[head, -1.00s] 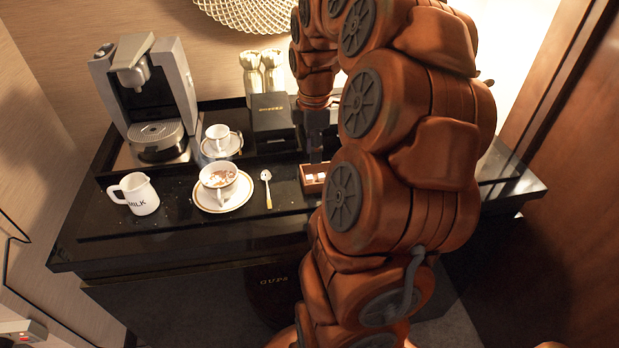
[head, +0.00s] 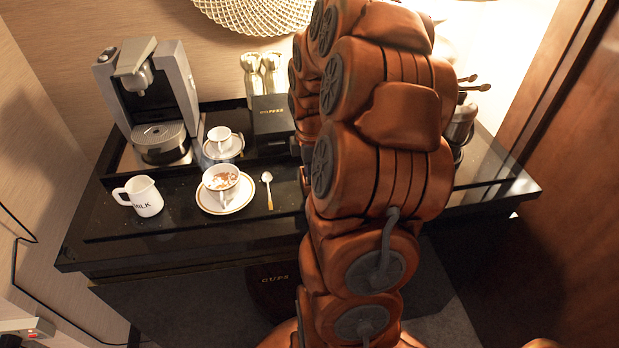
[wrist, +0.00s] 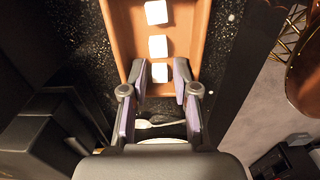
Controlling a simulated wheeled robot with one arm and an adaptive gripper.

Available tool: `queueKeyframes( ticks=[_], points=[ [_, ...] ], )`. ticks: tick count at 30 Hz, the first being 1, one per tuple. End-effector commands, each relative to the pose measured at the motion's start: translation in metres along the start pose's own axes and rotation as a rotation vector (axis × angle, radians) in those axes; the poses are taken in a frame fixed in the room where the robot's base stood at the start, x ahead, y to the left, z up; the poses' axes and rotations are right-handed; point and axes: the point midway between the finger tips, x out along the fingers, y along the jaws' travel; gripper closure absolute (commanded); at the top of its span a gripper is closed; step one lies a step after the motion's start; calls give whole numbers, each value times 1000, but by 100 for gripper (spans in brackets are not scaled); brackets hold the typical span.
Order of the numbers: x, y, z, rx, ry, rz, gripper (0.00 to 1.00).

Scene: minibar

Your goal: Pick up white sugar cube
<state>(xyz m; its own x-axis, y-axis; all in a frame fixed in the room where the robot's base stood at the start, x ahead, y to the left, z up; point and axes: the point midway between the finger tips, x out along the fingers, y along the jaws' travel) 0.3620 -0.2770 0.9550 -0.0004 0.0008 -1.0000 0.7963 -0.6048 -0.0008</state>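In the wrist view, several white sugar cubes lie in a row in a long wooden box: a far cube (wrist: 156,12), a middle cube (wrist: 158,46) and a near cube (wrist: 160,72). The box (wrist: 190,20) has a brown rim. My gripper (wrist: 160,70) is open, its two fingers apart. The near cube shows between the fingertips in the picture. No finger visibly touches it, and I cannot tell the height gap. In the head view my arm hides the box, the cubes and my gripper.
On the black counter (head: 110,235) stand a milk jug (head: 146,197), a cup of coffee (head: 221,181) on a saucer, a spoon (head: 268,190), a small cup (head: 219,138) and a coffee machine (head: 150,100). A black box (head: 271,114) stands behind.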

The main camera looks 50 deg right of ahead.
Motion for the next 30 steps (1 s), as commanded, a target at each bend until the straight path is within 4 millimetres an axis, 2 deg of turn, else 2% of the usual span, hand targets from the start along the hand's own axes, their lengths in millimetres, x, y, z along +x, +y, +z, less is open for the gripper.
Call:
queueKeyframes(
  ticks=[4,11,23,30],
  points=[
    [0,0,0,0,0,1,71],
    [0,0,0,0,0,1,94],
    [-1,0,0,0,0,1,94],
    [-15,2,0,1,0,7,94]
  ],
)
